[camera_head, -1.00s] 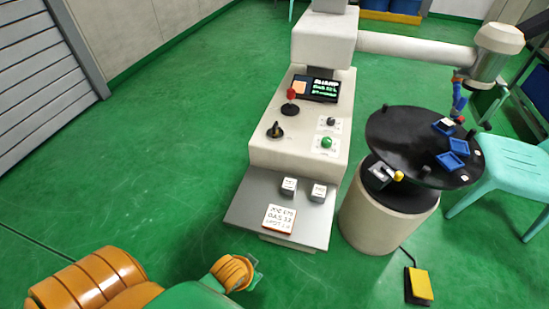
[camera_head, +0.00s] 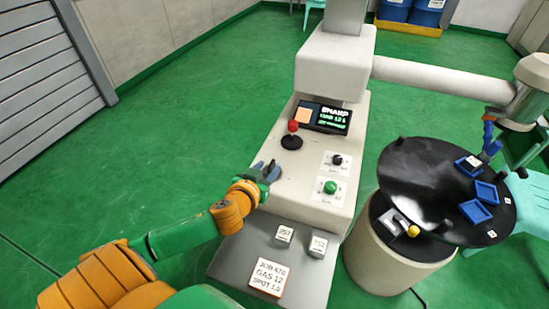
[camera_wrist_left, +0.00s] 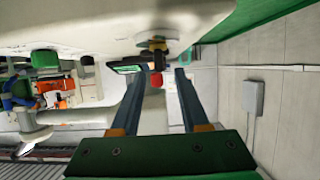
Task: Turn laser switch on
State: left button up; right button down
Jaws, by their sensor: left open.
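The machine's console (camera_head: 330,110) carries several controls. A dark rotary switch (camera_wrist_left: 152,44) with yellowish parts shows beyond the fingertips in the left wrist view. In the head view my left gripper (camera_head: 267,171) covers its place on the console's left side. I cannot read its setting. My left gripper also shows in the left wrist view (camera_wrist_left: 158,74), open, with nothing between its fingers. I cannot tell whether it touches the switch. My right gripper is not in view.
A black knob (camera_head: 337,159) and a green button (camera_head: 330,187) lie to the right. A round black table (camera_head: 420,190) with blue trays stands further right.

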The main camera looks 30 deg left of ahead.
aim_at(271, 165)
pick_arm(q)
jog(key=shift+w+a+f, duration=0.15)
jog(key=shift+w, duration=0.35)
jog(key=shift+x, duration=1.15)
jog(key=shift+w+f, duration=0.35)
jog(key=shift+s+r, duration=0.1)
jog(key=shift+s, duration=0.05)
jog(key=shift+c, duration=0.4)
grip_shut()
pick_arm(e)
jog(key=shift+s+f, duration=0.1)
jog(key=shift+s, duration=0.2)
